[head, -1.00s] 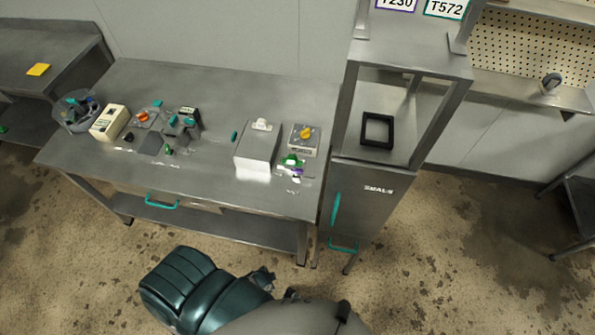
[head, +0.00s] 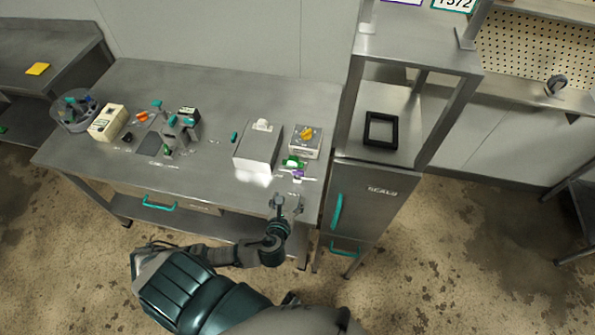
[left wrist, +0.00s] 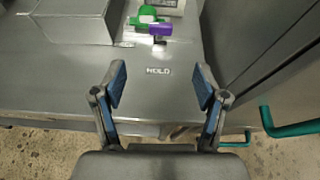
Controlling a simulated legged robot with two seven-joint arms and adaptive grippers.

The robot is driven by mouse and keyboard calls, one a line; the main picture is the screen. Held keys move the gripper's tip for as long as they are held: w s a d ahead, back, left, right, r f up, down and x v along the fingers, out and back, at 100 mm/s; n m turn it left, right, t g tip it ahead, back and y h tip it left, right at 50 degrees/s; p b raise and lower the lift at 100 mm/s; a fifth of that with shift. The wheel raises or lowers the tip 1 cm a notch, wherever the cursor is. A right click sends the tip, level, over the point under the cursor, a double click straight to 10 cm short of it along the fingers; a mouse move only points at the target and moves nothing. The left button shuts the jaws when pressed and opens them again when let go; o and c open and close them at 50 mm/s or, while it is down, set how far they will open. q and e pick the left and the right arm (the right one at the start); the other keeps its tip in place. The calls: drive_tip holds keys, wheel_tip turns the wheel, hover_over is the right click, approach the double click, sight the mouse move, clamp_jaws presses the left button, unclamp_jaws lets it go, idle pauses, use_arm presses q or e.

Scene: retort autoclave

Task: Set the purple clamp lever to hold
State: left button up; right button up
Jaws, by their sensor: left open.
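The purple clamp lever (head: 298,174) sits near the right front of the steel table, just in front of a green part (head: 293,162). In the left wrist view the purple lever (left wrist: 160,29) lies beside the green part (left wrist: 146,15), with the word HOLD (left wrist: 158,71) marked on the table nearer to me. My left gripper (head: 286,202) is at the table's front edge, in front of the lever. In the left wrist view its two fingers (left wrist: 160,86) are spread apart with nothing between them. My right gripper does not show.
A grey box (head: 258,150) stands left of the lever, and a box with a yellow knob (head: 306,135) behind it. A steel cabinet (head: 375,215) with teal handles stands close at the right. The tabletop between gripper and lever is clear.

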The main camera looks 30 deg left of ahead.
sight(297, 172)
use_arm(q)
drive_tip(key=b+x, duration=0.1)
drive_tip(key=x, duration=1.6)
drive_tip(key=shift+w+b, duration=0.25)
drive_tip(key=shift+b, duration=0.05)
drive_tip(key=shift+r, duration=0.1)
